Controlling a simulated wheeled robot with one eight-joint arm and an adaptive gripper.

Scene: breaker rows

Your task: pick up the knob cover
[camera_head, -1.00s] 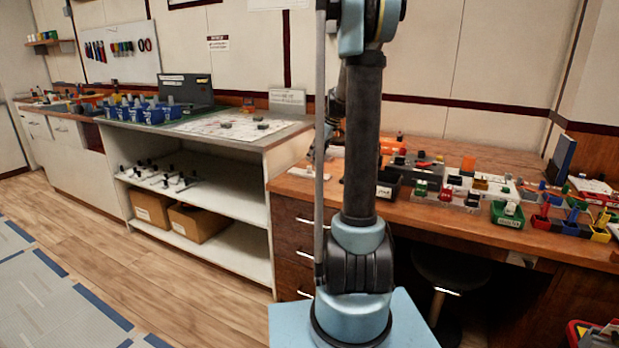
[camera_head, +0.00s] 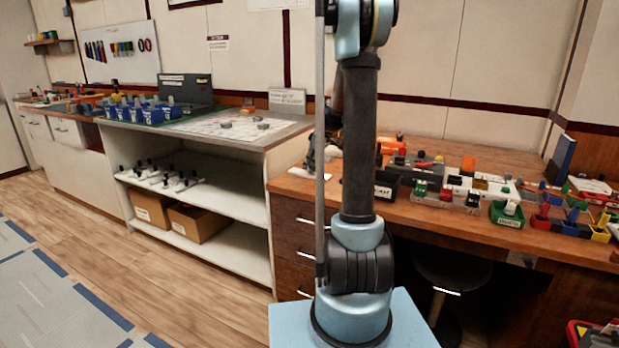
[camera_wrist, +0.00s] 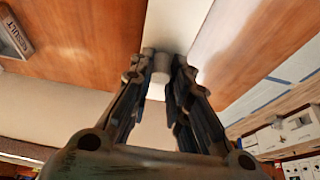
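In the wrist view my gripper (camera_wrist: 163,60) points at the wooden bench, with its two dark fingers a small gap apart. A small pale grey cylinder (camera_wrist: 161,64) shows between the fingertips and may be the knob cover. It lies over a white strip or block (camera_wrist: 178,22). I cannot tell whether the fingers touch it. In the head view my arm's column hides most of the gripper. A white piece (camera_head: 311,160) shows beside it at the bench's left end. I cannot make out the knob cover there.
A dark labelled bin (camera_head: 384,186) stands just right of my arm. A green bin (camera_head: 507,214) and several coloured bins crowd the right bench. A white shelf unit (camera_head: 230,240) with a sheet on top stands left. The floor at left is clear.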

